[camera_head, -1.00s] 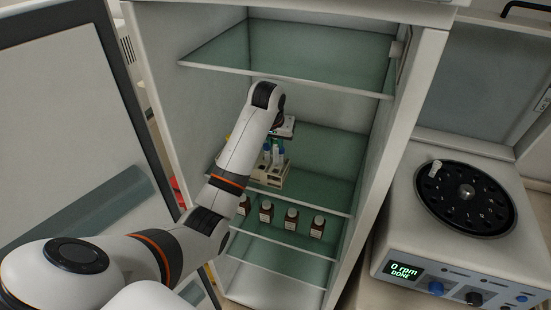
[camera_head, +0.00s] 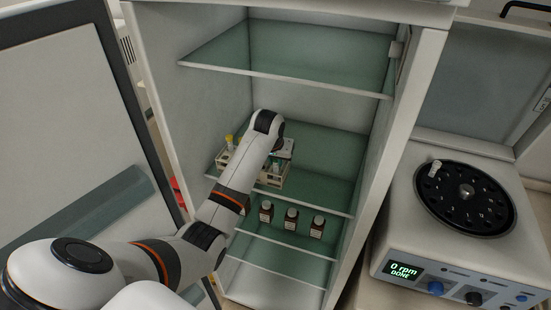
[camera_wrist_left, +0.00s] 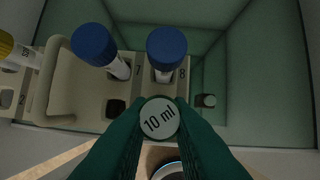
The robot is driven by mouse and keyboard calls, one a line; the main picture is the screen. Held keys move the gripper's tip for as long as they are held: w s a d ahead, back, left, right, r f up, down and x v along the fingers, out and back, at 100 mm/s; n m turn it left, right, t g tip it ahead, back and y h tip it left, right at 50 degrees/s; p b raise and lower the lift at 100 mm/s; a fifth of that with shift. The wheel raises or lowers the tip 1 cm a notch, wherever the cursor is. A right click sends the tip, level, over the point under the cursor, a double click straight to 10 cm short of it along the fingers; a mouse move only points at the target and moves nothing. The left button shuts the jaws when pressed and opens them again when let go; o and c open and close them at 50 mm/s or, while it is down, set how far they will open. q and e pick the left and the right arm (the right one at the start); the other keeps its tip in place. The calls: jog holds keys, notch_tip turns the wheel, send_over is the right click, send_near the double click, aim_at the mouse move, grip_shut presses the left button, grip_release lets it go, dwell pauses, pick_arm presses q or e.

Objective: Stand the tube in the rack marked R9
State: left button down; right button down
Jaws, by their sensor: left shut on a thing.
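My left gripper (camera_wrist_left: 160,122) has green fingers shut around a tube, whose round pale cap (camera_wrist_left: 159,117) is marked "10 ml". The tube's body is hidden below the cap. The gripper is over the front right part of a beige rack (camera_wrist_left: 88,92), close in front of a blue-capped tube (camera_wrist_left: 167,46). I cannot tell whether the held tube is in a hole. In the head view the rack (camera_head: 272,180) stands on the middle fridge shelf, partly behind my wrist. Numbers 7 and 8 show on it; no R9 mark is readable. My right gripper is out of view.
Another blue-capped tube (camera_wrist_left: 95,44) leans in the rack, near an empty square hole (camera_wrist_left: 115,108). A yellow-capped tube (camera_head: 228,140) stands at left. Brown bottles (camera_head: 291,219) stand on the shelf below. A glass shelf (camera_head: 300,50) lies above; a centrifuge (camera_head: 465,198) is at right.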

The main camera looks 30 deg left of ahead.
pick_arm(q)
jog(key=c, duration=1.3)
grip_release()
jog(key=shift+r, duration=0.25)
jog(key=shift+s+r, duration=0.15)
jog(key=shift+r, duration=0.15)
jog(key=b+v, duration=0.2)
jog(key=v, duration=0.9)
jog(key=shift+s, duration=0.1)
